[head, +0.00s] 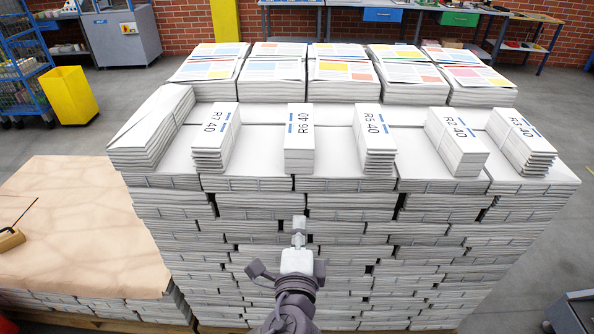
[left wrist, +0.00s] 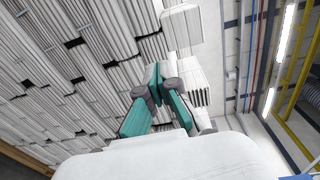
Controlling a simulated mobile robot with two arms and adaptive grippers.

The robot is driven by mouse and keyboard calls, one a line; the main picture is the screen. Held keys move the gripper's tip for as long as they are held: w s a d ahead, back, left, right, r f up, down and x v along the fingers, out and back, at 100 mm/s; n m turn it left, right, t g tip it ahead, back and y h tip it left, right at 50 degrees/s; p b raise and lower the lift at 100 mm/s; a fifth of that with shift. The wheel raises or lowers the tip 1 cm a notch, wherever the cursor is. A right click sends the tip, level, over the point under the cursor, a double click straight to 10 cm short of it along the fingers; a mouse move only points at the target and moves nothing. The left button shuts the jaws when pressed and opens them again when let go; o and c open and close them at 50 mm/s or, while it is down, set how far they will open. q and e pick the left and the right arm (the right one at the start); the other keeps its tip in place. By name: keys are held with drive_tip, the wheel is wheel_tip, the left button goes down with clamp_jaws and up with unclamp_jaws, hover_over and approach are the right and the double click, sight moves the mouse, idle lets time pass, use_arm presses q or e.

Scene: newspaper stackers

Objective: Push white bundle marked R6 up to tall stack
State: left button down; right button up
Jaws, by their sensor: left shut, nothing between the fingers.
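The white bundle marked R6 (head: 299,158) lies on top of the large white pile, its label facing up with blue bars beside it. It lies lengthwise, its near end toward me. The tall stack behind it (head: 344,88) has coloured printed pages on top. My right gripper is not in view.
Other bundles lie either side of R6: R7 (head: 209,158) to the left, R5 (head: 378,158) to the right, then R2 (head: 460,158). A lower paper-covered pallet (head: 80,225) is left. Clear strips separate the bundles.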

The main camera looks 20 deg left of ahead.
sight(298, 164)
use_arm(q)
drive_tip(key=shift+t+y, duration=0.3)
drive_tip(key=shift+t, duration=0.1)
drive_tip(key=w+a+r+p, duration=0.1)
drive_tip(key=w, duration=0.2)
drive_tip(key=w+a+r+p, duration=0.1)
drive_tip(key=w+p, duration=0.1)
drive_tip(key=w, duration=0.2)
drive_tip(key=w+a+r+p, duration=0.1)
drive_tip(key=w, duration=0.2)
drive_tip(key=shift+w+a+r+p, duration=0.3)
drive_tip(key=shift+w+a, duration=0.05)
drive_tip(key=shift+a, duration=0.05)
drive_tip(key=shift+w+a+f, duration=0.1)
drive_tip(key=shift+w+a, duration=0.05)
drive_tip(key=shift+w, duration=0.5)
drive_tip(key=shift+w+f, duration=0.1)
drive_tip(key=shift+w, duration=0.05)
drive_tip(key=b+x, duration=0.2)
drive_tip(key=x, duration=0.5)
drive_tip(key=shift+f, duration=0.1)
drive_tip(key=shift+a, duration=0.1)
